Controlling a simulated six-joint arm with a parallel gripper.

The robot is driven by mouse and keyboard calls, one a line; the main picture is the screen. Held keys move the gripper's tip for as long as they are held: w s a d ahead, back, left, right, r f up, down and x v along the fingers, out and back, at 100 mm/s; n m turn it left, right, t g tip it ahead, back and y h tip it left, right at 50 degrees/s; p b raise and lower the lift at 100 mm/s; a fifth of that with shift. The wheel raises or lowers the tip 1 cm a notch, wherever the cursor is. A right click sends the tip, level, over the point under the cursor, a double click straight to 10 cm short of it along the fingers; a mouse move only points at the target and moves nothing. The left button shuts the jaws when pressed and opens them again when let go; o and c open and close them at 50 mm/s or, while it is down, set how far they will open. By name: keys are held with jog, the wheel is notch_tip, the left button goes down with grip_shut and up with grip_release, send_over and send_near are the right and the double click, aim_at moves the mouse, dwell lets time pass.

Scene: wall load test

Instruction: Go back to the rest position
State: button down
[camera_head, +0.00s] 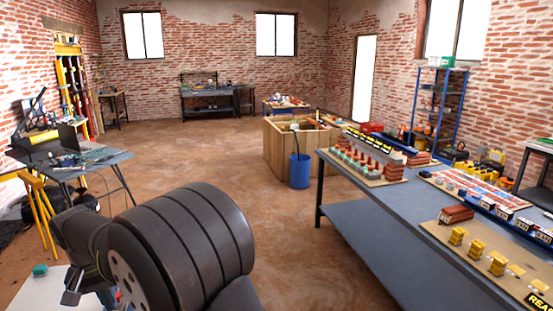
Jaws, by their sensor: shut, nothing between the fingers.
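Dark parts of my own arm fill the lower left: a large ridged black cylinder and jointed grey links beside it. I cannot make out my gripper or its fingertips among them. No held object shows.
A grey bench (372,245) with boards of bricks and small parts runs along the right. A blue bin (300,171) stands by a wooden crate (283,150). A cluttered work table (108,160) is at left. A white surface (28,291) lies below my arm. The middle floor is clear.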

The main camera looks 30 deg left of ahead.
notch_tip(320, 180, down, 9)
jog(key=m, duration=0.1)
notch_tip(320, 180, up, 10)
jog(key=shift+a+f+g, duration=0.15)
jog(key=shift+f+g, duration=0.05)
jog(key=shift+g, duration=0.2)
jog(key=shift+s, duration=0.1)
